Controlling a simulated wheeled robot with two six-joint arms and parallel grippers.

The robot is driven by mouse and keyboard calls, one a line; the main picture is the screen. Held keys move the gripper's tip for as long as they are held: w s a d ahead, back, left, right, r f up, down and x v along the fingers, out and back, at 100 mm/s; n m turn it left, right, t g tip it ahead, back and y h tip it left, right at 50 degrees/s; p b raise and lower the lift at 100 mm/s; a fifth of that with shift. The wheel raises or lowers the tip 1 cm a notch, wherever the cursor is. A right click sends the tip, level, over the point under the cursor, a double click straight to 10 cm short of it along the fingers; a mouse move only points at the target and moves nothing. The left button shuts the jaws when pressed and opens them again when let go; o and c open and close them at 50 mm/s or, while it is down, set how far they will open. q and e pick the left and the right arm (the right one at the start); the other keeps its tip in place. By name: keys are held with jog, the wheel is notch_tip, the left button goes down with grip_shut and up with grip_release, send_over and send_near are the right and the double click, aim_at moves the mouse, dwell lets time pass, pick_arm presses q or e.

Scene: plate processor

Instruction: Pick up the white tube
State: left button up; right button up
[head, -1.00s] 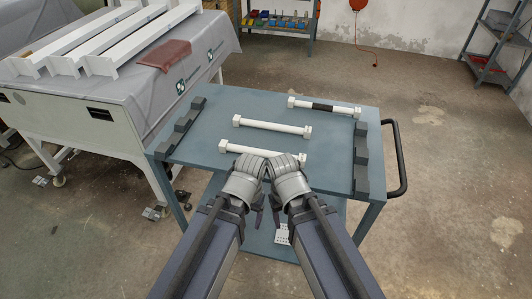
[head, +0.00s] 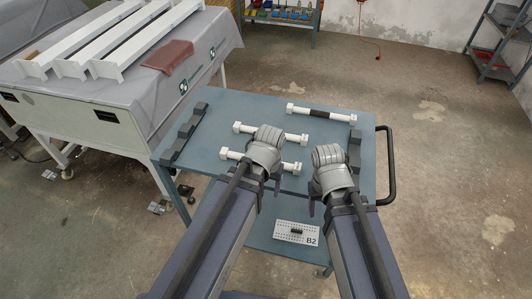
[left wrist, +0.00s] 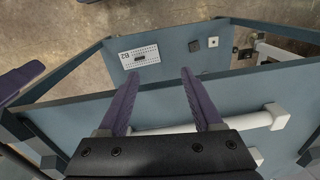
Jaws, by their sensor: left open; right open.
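Two plain white tubes with wider white ends lie on the blue cart top: a near white tube (head: 236,155) and a middle white tube (head: 293,136). A third tube (head: 321,112), with a black middle band, lies farther back. My left gripper (head: 276,188) is open, over the near side of the cart, and its wrist hides parts of the two plain tubes. In the left wrist view its open fingers (left wrist: 160,78) reach across a white tube (left wrist: 240,122); contact cannot be told. My right gripper (head: 312,203) is open and empty near the cart's front edge.
Dark grey notched racks (head: 185,135) stand along the cart's left and right sides. A black handle (head: 391,165) sits on the right. A perforated plate marked B2 (head: 297,233) lies on the lower shelf. A grey-covered table (head: 110,110) stands at left.

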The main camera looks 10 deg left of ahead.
pick_arm(q)
jog(key=w+a+r+n+p, duration=0.1)
jog(key=w+r+n+p, duration=0.1)
jog(key=n, duration=0.4)
jog(key=w+a+r+n+p, duration=0.2)
jog(key=w+r+n, duration=0.1)
jog(key=w+n, duration=0.2)
jog(key=w+a+r+n+p, duration=0.1)
jog(key=w+r+n+p, duration=0.2)
jog(key=n, duration=0.5)
jog(key=shift+w+a+r+h, duration=0.15)
jog(key=shift+w+a+h, duration=0.1)
jog(key=shift+h, duration=0.05)
pick_arm(e)
notch_tip(320, 180, up, 8)
jog(key=shift+d+r, duration=0.15)
pick_arm(q)
notch_tip(320, 180, down, 8)
jog(key=b, duration=0.8)
jog(key=shift+w, duration=0.15)
jog(key=shift+r, duration=0.1)
pick_arm(e)
notch_tip(320, 180, down, 8)
jog(key=shift+r, duration=0.15)
pick_arm(q)
grip_shut()
